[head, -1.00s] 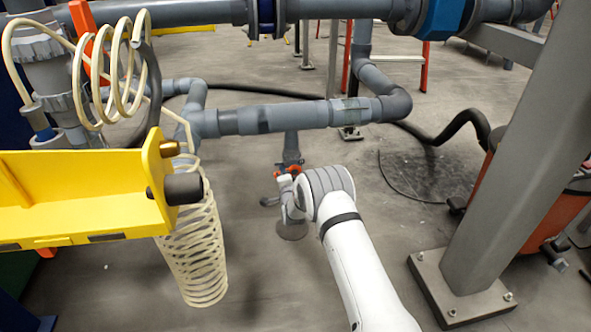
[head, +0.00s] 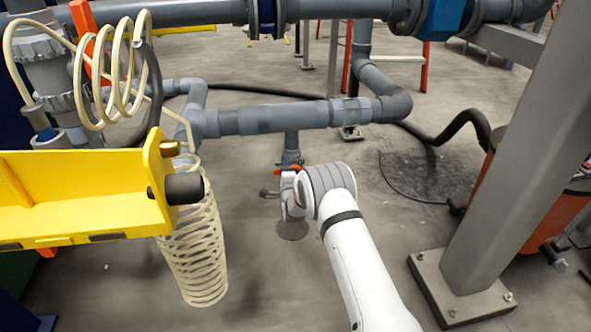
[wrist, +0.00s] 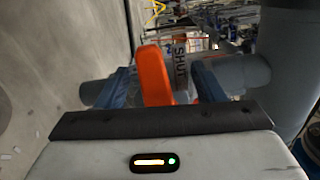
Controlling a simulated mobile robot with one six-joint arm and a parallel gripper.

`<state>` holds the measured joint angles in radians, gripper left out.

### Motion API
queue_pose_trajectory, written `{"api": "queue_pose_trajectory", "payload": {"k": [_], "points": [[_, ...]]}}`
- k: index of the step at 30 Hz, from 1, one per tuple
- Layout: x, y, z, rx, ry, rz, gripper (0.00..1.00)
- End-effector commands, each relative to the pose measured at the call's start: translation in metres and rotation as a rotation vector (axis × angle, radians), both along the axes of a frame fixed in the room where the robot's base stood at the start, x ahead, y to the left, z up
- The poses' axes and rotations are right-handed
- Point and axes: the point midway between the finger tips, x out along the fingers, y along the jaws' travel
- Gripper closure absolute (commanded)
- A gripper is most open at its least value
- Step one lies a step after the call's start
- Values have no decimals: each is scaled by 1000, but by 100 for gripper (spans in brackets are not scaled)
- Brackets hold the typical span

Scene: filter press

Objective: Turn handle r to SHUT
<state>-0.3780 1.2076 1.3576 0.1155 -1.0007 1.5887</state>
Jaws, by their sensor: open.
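Handle r is an orange lever (wrist: 153,76) in the wrist view, standing between the two fingers of my gripper (wrist: 162,72). My gripper is open, with a gap between the lever and the right finger; the lever is closer to the left finger, and I cannot tell whether they touch. In the head view a little of the orange handle (head: 290,168) shows below the horizontal grey pipe, and my wrist hides much of the valve.
The grey pipe (head: 265,119) runs just above the valve. A yellow beam (head: 80,195) and a cream coiled hose (head: 195,255) stand at left. A grey post (head: 520,160) rises at right. Bare floor lies around the valve.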

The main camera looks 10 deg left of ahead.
Motion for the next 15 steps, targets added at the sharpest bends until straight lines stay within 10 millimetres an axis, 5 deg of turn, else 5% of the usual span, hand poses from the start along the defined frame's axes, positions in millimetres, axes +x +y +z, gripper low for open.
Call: {"api": "queue_pose_trajectory", "payload": {"k": [8,15], "points": [[-5,-2,-1,-2,4,-1,38],[-38,-11,0,-2,5,-1,38]]}}
